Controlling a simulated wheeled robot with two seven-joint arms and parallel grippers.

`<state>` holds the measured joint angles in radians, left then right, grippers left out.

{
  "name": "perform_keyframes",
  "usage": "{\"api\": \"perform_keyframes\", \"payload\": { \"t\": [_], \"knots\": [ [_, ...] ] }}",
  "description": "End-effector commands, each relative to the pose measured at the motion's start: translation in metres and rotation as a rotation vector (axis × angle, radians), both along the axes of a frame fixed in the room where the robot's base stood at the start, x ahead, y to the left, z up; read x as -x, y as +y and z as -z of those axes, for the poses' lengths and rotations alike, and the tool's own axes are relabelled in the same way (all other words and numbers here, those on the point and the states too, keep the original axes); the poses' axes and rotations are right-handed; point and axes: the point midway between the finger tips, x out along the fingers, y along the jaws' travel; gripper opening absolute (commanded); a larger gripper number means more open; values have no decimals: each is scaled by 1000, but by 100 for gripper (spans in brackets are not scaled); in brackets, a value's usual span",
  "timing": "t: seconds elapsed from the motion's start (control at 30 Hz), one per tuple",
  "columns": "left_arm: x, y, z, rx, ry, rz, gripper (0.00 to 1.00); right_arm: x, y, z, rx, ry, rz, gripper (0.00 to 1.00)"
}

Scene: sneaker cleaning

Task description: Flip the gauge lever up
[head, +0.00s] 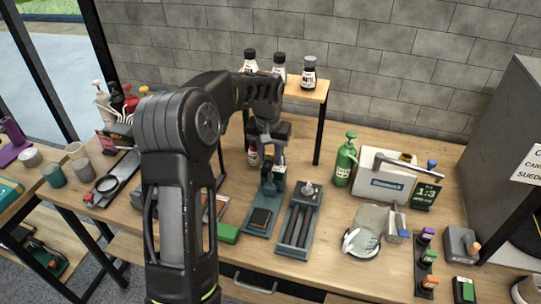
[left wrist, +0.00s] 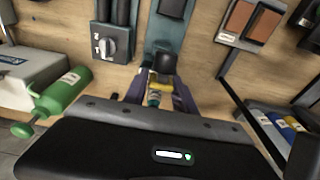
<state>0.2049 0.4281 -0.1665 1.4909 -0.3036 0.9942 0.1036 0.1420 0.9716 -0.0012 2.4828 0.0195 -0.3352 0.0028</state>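A teal bench device (head: 259,220) with a black pad stands on the table, and an upright teal and dark part rises at its back. It also shows at the top middle of the left wrist view (left wrist: 166,32). My left gripper (head: 268,160) points down over this upright part. In the left wrist view the fingers (left wrist: 157,92) stand apart on either side of a small yellow and silver piece. I cannot tell whether they touch it. No gauge lever can be made out clearly; the gripper may hide it. My right gripper is not in view.
A roller device (head: 298,221) with a knob stands just right. A small wooden shelf with bottles (head: 309,74) stands behind. A green block (head: 228,233) lies in front.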

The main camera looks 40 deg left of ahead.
Motion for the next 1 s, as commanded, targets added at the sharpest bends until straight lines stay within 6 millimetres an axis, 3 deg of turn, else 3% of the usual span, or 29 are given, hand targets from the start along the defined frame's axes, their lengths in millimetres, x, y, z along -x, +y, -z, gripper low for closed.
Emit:
{"api": "perform_keyframes", "payload": {
  "t": [0.2, 0.57, 1.0],
  "knots": [
    [0, 0, 0, 1, 2, 0, 51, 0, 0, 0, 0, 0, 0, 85],
    [1, -1, -5, 1, 0, 0, 51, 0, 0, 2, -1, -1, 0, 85],
    [8, -4, -67, 0, -2, 1, 51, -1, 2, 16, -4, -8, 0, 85]
  ]
}}
